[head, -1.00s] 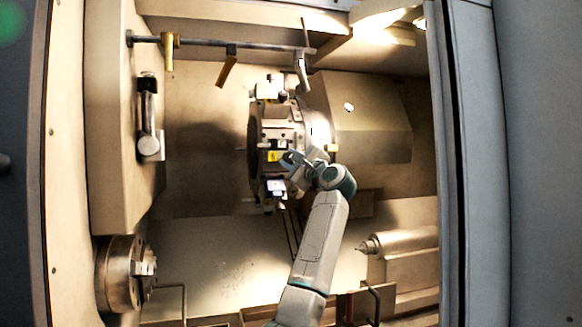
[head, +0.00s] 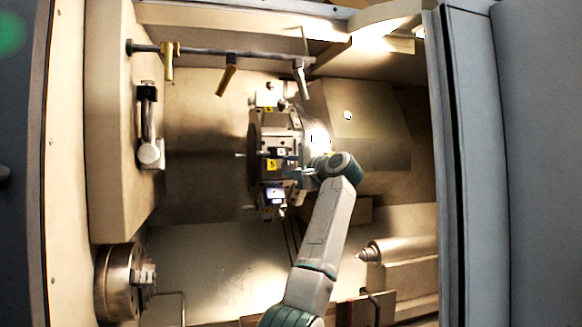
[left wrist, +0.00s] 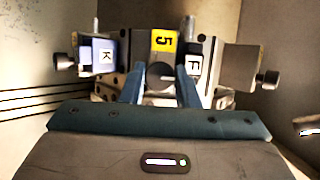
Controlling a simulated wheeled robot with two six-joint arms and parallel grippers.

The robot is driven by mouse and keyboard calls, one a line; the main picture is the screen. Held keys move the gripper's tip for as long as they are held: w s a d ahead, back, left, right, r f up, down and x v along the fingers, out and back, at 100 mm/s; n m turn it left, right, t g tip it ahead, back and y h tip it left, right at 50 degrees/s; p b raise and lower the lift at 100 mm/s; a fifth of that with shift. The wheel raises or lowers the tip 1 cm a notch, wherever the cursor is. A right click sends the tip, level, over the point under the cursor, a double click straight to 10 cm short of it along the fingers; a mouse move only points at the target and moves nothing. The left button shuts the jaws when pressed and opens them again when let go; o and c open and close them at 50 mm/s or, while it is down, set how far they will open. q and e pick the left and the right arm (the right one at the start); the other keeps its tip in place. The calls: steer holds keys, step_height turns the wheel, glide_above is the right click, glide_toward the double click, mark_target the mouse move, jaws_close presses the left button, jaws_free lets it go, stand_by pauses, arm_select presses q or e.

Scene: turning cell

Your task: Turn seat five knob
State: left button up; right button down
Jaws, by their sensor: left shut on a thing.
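The tool turret (head: 283,125) stands in the middle of the lathe, with a yellow label 5 (head: 272,165) on its front seat. The yellow label 5 (left wrist: 164,41) also shows in the left wrist view, just above a small round knob (left wrist: 160,70). My left gripper (head: 291,173) comes in from the right and is at the seat beside the label. In the left wrist view its two blue fingers (left wrist: 160,84) are on either side of the knob, shut on it. The fingers and gripper body hide the knob's lower part. My right gripper is in neither view.
Tool blocks marked K (left wrist: 104,57) and F (left wrist: 194,66) sit close beside the fingers. A bar with hanging handles (head: 228,76) runs above the turret. A chuck (head: 120,283) is at lower left and a pointed tailstock (head: 400,258) at lower right.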

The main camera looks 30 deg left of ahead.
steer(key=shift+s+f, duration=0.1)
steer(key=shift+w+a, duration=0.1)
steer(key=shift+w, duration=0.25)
arm_select(q)
steer(key=o, duration=1)
steer(key=shift+c, duration=0.2)
steer(key=shift+d, duration=0.25)
steer(key=b+v, duration=0.3)
steer(key=v, duration=0.7)
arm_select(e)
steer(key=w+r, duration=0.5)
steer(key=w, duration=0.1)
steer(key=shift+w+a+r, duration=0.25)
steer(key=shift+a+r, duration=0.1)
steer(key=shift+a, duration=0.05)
